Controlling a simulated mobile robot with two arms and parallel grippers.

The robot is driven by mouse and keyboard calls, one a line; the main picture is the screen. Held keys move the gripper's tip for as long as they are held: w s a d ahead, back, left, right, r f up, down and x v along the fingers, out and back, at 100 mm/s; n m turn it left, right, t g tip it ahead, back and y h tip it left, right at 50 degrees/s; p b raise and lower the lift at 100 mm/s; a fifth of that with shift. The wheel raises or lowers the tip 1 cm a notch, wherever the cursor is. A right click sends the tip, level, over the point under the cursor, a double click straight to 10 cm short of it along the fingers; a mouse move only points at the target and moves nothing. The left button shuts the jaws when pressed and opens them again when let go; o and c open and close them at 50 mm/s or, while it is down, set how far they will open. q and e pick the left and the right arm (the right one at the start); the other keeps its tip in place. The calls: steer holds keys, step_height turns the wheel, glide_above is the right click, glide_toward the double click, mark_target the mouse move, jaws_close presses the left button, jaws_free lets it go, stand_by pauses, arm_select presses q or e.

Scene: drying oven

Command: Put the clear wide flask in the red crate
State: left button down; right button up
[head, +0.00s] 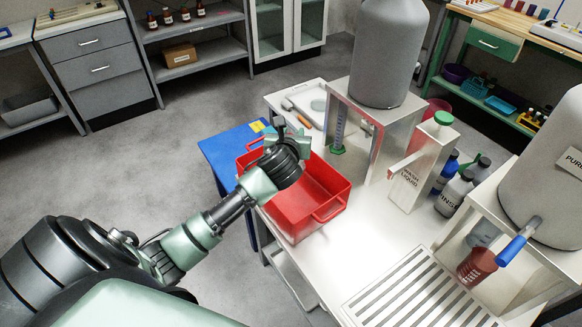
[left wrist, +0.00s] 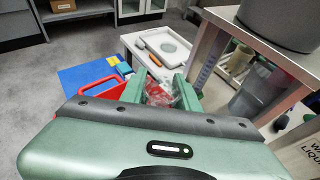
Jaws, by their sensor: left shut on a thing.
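The red crate (head: 292,222) stands on the white bench at its left end, with its open top facing up. My left gripper (head: 287,138) is above the far part of the crate, and the wrist hides much of what is below it. In the left wrist view my left gripper (left wrist: 160,90) is shut on a clear glass thing (left wrist: 158,95), which looks like the clear wide flask. Its lower part is hidden by my gripper body. The red crate's rim (left wrist: 88,88) shows to the left of the fingers. My right gripper is not in view.
A grey tank (head: 388,55) on a metal stand is right of the crate, with a green-based cylinder (head: 338,135) beside it. A wash liquid container (head: 425,165) and several bottles stand farther right. A slatted rack (head: 420,295) lies at the front.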

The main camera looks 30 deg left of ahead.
arm_select(q)
step_height(320, 180, down, 8)
steer(key=shift+b, duration=0.45)
step_height(320, 180, down, 4)
steer(key=shift+f+b, duration=0.25)
steer(key=shift+b, duration=0.1)
steer(key=c, duration=1)
jaws_free()
steer(key=shift+f, duration=0.15)
steer(key=shift+c, duration=0.2)
